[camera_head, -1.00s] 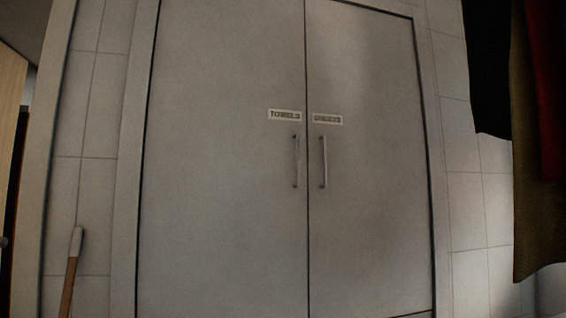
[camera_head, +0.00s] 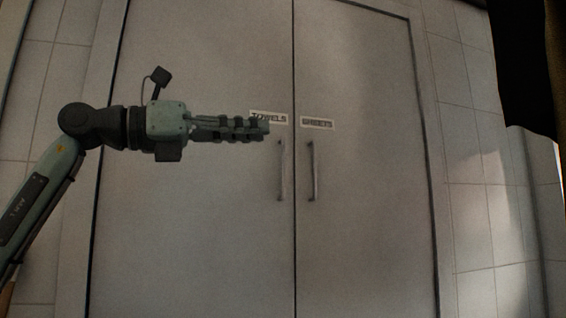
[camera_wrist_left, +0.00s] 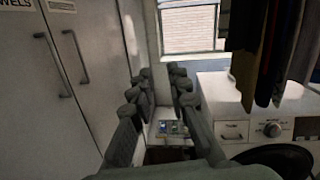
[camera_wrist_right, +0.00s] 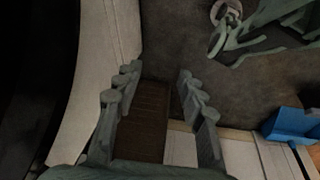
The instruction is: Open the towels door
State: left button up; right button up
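The towels door (camera_head: 190,220) is the left leaf of a pale two-door cupboard and is shut. Its TOWELS label (camera_head: 269,117) sits above a vertical bar handle (camera_head: 281,171). In the left wrist view the towels handle (camera_wrist_left: 52,65) is at the left. My left gripper (camera_head: 268,126) points right in front of the door, with its tips over the label and a little above and left of the handle. In the left wrist view its fingers (camera_wrist_left: 157,92) are apart with nothing between them. My right gripper (camera_wrist_right: 153,82) is open and empty, only in the right wrist view.
The shut right door (camera_head: 365,210) has its own handle (camera_head: 311,171) close beside the towels handle. The left wrist view shows a white washing machine (camera_wrist_left: 245,125) and hanging clothes (camera_wrist_left: 275,45) at the right. A blue object (camera_wrist_right: 284,126) lies right in the right wrist view.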

aim_at(210, 233)
jog(key=i, duration=0.9)
